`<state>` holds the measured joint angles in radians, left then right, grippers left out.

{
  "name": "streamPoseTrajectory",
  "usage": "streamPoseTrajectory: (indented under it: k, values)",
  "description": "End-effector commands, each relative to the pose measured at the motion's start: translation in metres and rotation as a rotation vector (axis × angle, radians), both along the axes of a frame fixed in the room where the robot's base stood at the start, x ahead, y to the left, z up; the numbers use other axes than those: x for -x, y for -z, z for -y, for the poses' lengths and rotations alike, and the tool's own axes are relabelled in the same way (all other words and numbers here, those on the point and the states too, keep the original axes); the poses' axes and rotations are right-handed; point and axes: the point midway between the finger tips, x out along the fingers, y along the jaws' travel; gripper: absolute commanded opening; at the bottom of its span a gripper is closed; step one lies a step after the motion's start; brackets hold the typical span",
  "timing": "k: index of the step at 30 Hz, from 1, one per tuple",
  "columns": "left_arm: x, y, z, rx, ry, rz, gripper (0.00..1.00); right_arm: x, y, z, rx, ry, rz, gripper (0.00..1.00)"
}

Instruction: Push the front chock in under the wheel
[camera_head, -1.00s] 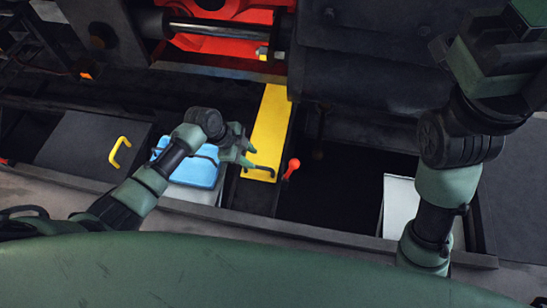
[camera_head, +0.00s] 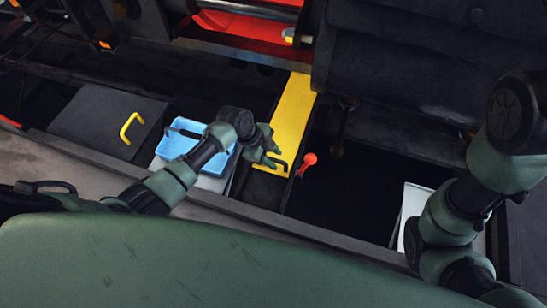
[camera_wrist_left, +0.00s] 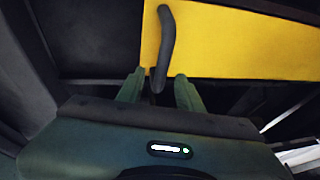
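A long yellow piece (camera_head: 296,112), which looks like the front chock, runs from the trough's near side up toward the machinery. It has a dark bent handle (camera_head: 276,164) at its near end. In the left wrist view the yellow face (camera_wrist_left: 240,40) fills the upper right, and the handle (camera_wrist_left: 168,40) reaches down between my fingers. My left gripper (camera_head: 272,152) is at this handle. Its two fingers (camera_wrist_left: 160,88) stand apart on either side of the handle's lower end, with gaps showing. I cannot pick out a wheel for certain. My right gripper is out of view.
A red-knobbed lever (camera_head: 309,158) stands just right of the yellow piece. A blue tray (camera_head: 180,139) lies to the left, beside a dark lid (camera_head: 95,125) with a yellow handle. A dark boiler-like body (camera_head: 410,60) overhangs the right. The trough's near rim (camera_head: 300,235) crosses in front.

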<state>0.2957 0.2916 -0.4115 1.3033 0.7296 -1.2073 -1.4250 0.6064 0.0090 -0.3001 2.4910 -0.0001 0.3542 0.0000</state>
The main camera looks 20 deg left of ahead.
Motion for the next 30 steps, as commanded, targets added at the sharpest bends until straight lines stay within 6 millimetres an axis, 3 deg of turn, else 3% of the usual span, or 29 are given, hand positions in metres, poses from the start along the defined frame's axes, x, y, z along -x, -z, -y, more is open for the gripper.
streamPoseTrajectory:
  k: [4, 8, 30]
  values:
    - [-0.0001, -0.0005, 0.0001, 0.0, 0.0, 0.0, 0.33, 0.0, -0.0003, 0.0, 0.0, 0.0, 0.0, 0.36]
    - [0.0, -0.0005, 0.0002, 0.0, 0.0, 0.0, 0.0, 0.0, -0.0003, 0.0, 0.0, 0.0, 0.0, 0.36]
    - [0.0002, -0.0005, 0.0003, 0.001, -0.001, 0.0, 0.0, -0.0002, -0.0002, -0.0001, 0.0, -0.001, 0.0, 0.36]
